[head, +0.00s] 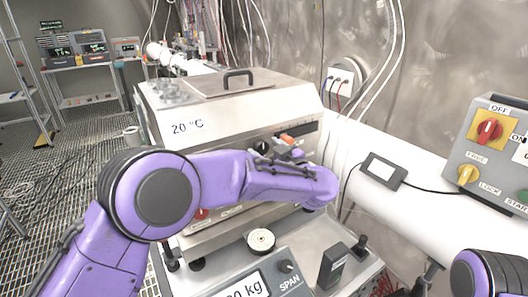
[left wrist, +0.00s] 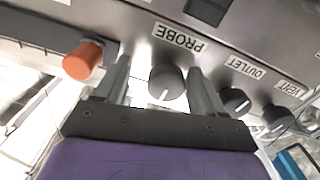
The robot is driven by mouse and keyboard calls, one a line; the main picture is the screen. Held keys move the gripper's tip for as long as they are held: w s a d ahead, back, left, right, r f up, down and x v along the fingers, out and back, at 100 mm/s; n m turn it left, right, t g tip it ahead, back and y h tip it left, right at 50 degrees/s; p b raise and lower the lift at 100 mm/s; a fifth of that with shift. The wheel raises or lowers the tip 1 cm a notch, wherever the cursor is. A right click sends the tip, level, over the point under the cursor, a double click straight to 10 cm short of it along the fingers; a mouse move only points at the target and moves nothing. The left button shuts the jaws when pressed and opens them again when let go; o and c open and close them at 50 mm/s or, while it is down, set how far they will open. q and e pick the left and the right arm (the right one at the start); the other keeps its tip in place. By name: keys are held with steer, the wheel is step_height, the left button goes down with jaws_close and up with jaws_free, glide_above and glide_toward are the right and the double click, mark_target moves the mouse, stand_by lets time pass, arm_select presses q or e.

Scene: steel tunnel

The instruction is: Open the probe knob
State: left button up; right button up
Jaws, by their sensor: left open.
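The probe knob (left wrist: 167,82) is a round dark grey knob with a white pointer line, below the upside-down PROBE label (left wrist: 180,38) in the left wrist view. My left gripper (left wrist: 159,68) is open, with one grey finger on each side of the knob. I see no clear contact between fingers and knob. In the head view, my purple left arm reaches across the front of the steel 20 °C machine (head: 245,105) and hides the probe knob there. My right gripper is out of view; only part of the right arm shows at the bottom right.
An orange knob (left wrist: 83,60) sits just left of the fingers in the left wrist view. The outlet knob (left wrist: 235,100) and vent knob (left wrist: 277,117) are close on the right. A scale with a SPAN knob (head: 287,267) and a grey switch box (head: 497,150) stand nearby.

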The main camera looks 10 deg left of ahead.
arm_select(q)
steer(key=shift+r, duration=0.15)
steer(key=shift+s+r, duration=0.45)
steer(key=shift+s, duration=0.4)
steer(key=c, duration=0.3)
steer(key=shift+s, duration=0.15)
steer(key=c, duration=0.5)
steer(key=shift+c, duration=1.2)
steer(key=shift+f, duration=0.1)
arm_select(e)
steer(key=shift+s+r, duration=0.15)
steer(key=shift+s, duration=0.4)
